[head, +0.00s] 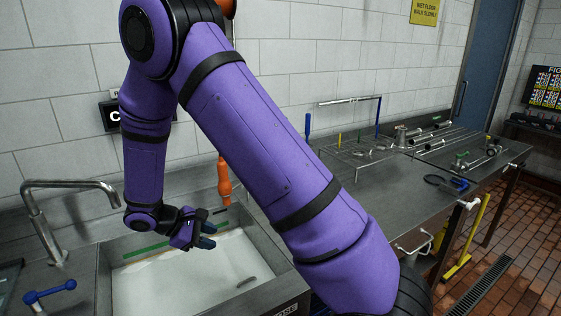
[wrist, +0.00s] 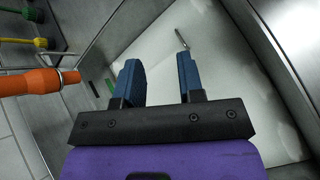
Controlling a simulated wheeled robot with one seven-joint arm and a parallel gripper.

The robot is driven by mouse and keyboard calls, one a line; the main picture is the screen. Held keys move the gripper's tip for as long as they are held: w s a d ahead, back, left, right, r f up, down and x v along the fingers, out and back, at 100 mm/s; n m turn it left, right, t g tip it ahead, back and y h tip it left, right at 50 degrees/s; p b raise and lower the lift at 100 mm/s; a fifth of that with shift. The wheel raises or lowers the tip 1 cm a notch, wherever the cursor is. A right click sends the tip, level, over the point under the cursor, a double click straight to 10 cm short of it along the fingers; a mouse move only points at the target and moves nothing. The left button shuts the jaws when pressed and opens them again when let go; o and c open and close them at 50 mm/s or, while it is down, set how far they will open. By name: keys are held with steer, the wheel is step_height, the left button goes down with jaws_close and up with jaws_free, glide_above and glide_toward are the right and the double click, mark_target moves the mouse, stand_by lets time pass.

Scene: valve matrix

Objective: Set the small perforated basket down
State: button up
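My gripper (head: 205,240) hangs over the sink (head: 104,285) in the head view. In the wrist view its two blue fingers (wrist: 158,62) stand apart with nothing between them. I cannot make out a small perforated basket in either view. A small grey metal piece (head: 247,281) lies on the white sink bottom, to the right of and below my gripper in the head view. In the wrist view a thin metal piece (wrist: 181,38) shows just beyond the right fingertip; I cannot tell if it is the same thing.
An orange-handled sprayer (head: 224,182) stands at the back of the sink, and its orange body (wrist: 30,82) is close left of the fingers in the wrist view. A faucet (head: 70,186) is at left. The bench at right holds a wire rack (head: 350,158) and metal tubes (head: 432,130).

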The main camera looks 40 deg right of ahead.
steer(key=s+d+r+m+t+y, duration=0.1)
steer(key=s+r+m+t+y, duration=0.1)
steer(key=s+r, duration=0.5)
steer(key=s+d+r+m+t+y, duration=0.1)
steer(key=s+r+m+y, duration=0.25)
steer(key=r, duration=0.65)
steer(key=s+d+r+m+t+y, duration=0.2)
steer(key=s+r, duration=0.4)
steer(key=r, duration=0.3)
steer(key=s+r+m+t+y, duration=0.1)
steer(key=s+r+t, duration=0.2)
steer(key=s, duration=0.5)
steer(key=shift+s+a+r+y, duration=0.25)
steer(key=shift+s+a+y, duration=0.1)
steer(key=shift+a, duration=0.1)
steer(key=shift+m, duration=0.25)
steer(key=shift+c, duration=0.2)
